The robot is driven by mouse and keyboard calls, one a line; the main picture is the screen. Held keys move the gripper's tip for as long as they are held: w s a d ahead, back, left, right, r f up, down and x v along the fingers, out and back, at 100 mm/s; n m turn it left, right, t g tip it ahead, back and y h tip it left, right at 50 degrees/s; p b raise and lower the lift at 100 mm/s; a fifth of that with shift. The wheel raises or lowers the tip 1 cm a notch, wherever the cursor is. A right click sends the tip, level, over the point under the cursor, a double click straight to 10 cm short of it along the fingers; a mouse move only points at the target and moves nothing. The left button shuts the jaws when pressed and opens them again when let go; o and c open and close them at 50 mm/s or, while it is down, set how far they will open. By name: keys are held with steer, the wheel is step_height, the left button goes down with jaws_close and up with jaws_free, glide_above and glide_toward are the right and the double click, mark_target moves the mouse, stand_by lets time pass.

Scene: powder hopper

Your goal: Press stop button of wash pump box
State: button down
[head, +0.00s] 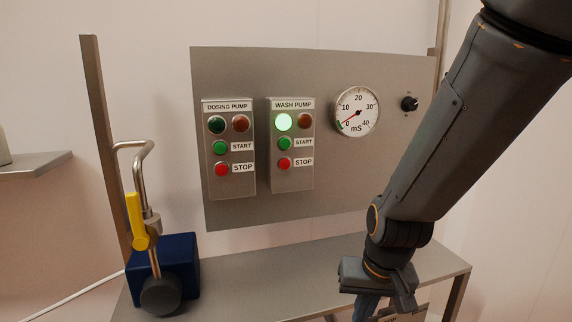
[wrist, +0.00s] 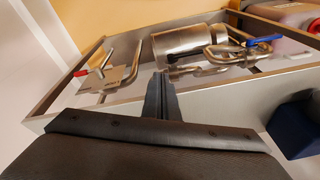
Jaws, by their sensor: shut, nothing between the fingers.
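The wash pump box (head: 291,145) is a grey box on the upright steel panel. Its red stop button (head: 284,163) is at the bottom left of the box, beside a STOP label, below a green start button (head: 285,143). My gripper (head: 372,309) is low at the right in the head view, below and apart from the panel. In the wrist view its fingers (wrist: 161,90) are together and empty. The wash pump box is not in the wrist view.
The dosing pump box (head: 228,150), with similar buttons, is just left. A mS gauge (head: 357,111) and a black knob (head: 409,104) are to the right. A blue block with a yellow-handled valve (head: 139,222) stands on the steel bench (head: 240,277).

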steer(key=w+a+r+m+t+p, duration=0.2)
steer(key=w+a+r+m+t, duration=0.5)
steer(key=w+a+r, duration=0.65)
step_height(320, 180, up, 10)
steer(key=s+m+t+h+p, duration=0.1)
steer(key=m+t+h, duration=0.3)
steer(key=m+h, duration=0.4)
steer(key=shift+s+d+r+m+p, duration=0.15)
steer(key=shift+s+d+m+p, duration=0.25)
steer(key=shift+m+p, duration=0.35)
steer(key=shift+w, duration=0.2)
steer(key=b, duration=0.2)
glide_toward(285, 164)
steer(key=w+d+f, duration=0.2)
steer(key=w+d, duration=0.1)
steer(key=d, duration=0.1)
steer(key=shift+w+d, duration=0.35)
steer(key=shift+w, duration=0.1)
